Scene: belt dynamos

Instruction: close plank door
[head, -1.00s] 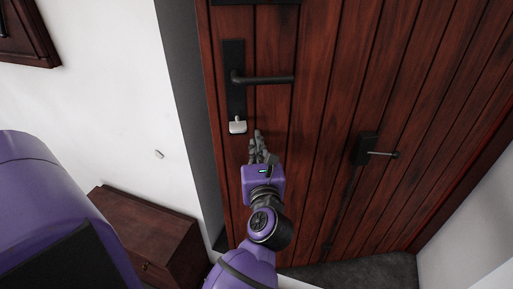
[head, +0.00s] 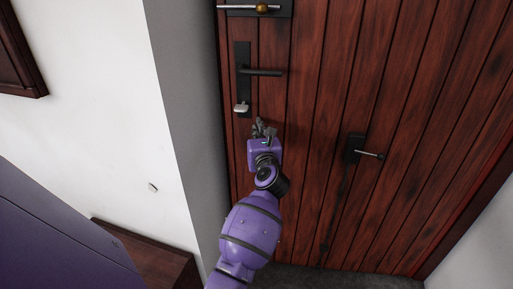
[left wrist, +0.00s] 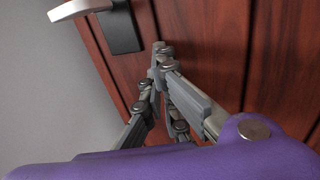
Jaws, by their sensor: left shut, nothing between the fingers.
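The reddish-brown plank door (head: 320,110) fills the middle and right of the head view. It shows a narrow grey gap or reveal along its left edge, and I cannot tell if it is fully shut. A black lever handle (head: 262,72) on a plate sits near its left edge, with a pale thumb-turn (head: 241,107) below. My left gripper (head: 262,127) is shut and empty, just right of and below the thumb-turn, close to the door face. In the left wrist view its fingers (left wrist: 160,62) are together near the planks (left wrist: 205,40). My right gripper is not in view.
A bolt with a brass knob (head: 262,8) is at the top of the door. A second black fitting with a rod (head: 358,150) sticks out at the right. A grey wall return (head: 190,110) stands left of the door, with a brown cabinet (head: 150,255) at lower left.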

